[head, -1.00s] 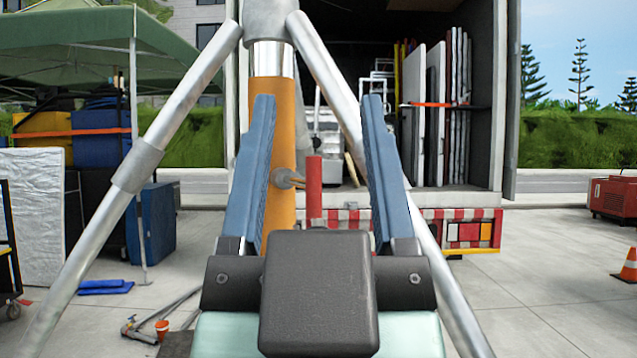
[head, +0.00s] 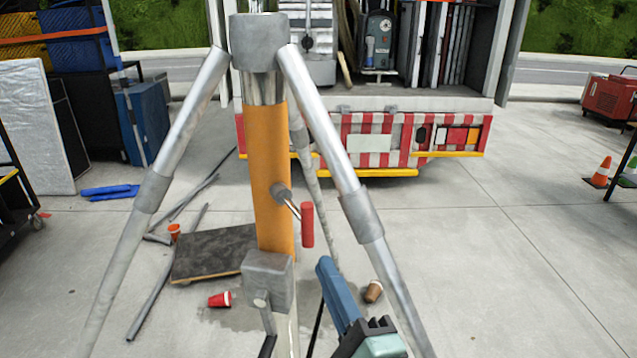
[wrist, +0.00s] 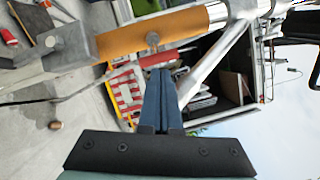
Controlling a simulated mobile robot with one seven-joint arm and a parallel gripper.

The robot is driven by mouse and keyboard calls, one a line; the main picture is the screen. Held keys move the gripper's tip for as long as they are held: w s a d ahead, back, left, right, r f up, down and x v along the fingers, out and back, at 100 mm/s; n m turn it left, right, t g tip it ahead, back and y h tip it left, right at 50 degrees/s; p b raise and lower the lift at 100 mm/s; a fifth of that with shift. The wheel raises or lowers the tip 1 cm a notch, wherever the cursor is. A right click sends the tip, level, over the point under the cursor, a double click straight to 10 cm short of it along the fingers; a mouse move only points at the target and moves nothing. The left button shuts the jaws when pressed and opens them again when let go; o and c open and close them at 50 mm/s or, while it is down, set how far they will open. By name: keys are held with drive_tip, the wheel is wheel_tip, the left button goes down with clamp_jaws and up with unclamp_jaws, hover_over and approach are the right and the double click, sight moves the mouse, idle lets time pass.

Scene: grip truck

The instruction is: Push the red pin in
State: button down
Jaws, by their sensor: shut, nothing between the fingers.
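The red pin (head: 307,225) is a red handle on a short metal shaft that sticks out to the right from the orange column (head: 270,180) of a metal tripod stand. A gap of bare shaft shows between the handle and the column. My gripper (head: 324,264) is shut and empty, with its blue fingertips just below and right of the handle in the head view. In the wrist view the fingertips (wrist: 160,72) are close to the red pin (wrist: 158,58); I cannot tell if they touch it.
Silver tripod legs (head: 335,150) slope down on both sides of the column, one beside my gripper. A grey clamp block (head: 267,280) sits low on the column. The open truck (head: 390,135) stands behind. Cups, pipes and a dark board (head: 213,254) lie on the ground.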

drive_tip(key=s+d+r+m+g+p, duration=0.1)
drive_tip(key=s+d+m+g+p, duration=0.15)
drive_tip(key=s+m+p, duration=0.7)
drive_tip(key=m+p, duration=0.4)
drive_tip(key=p, duration=0.3)
approach(304, 226)
drive_tip(key=shift+t+y, duration=0.4)
drive_tip(key=shift+t, duration=0.05)
drive_tip(key=w, duration=0.1)
drive_tip(key=w+f, duration=0.1)
drive_tip(key=w, duration=0.1)
drive_tip(key=w+a, duration=0.1)
drive_tip(key=w, duration=0.1)
drive_tip(key=shift+f, duration=0.2)
drive_tip(key=shift+w+a+f, duration=0.1)
drive_tip(key=shift+w+a, duration=0.05)
drive_tip(key=shift+w, duration=0.6)
drive_tip(key=x, duration=0.5)
drive_tip(key=shift+s+a, duration=0.15)
drive_tip(key=shift+a, duration=0.15)
drive_tip(key=shift+r, duration=0.25)
